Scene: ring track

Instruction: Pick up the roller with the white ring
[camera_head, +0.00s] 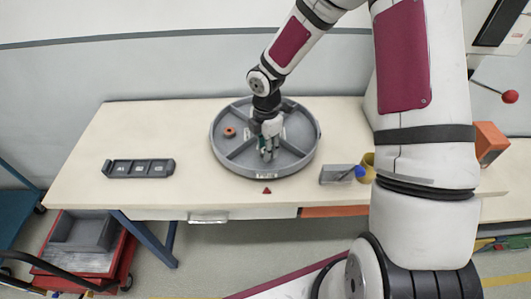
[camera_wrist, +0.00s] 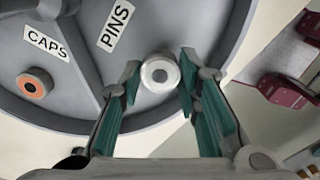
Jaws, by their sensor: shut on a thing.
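In the head view my gripper (camera_head: 268,153) points down into the near part of the round grey tray (camera_head: 298,141); the roller cannot be made out there. Whether the roller touches the tray floor is unclear. Another roller, with an orange ring (camera_head: 229,132), lies in the left compartment; it also shows beside the CAPS label in the wrist view (camera_wrist: 34,85).
Dividers and a raised rim surround my gripper in the tray. A dark grey labelled rack (camera_head: 138,168) lies at the left of the table (camera_head: 150,130). A grey block (camera_head: 337,175) and a yellow cup (camera_head: 367,164) stand right of the tray. The table between rack and tray is clear.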

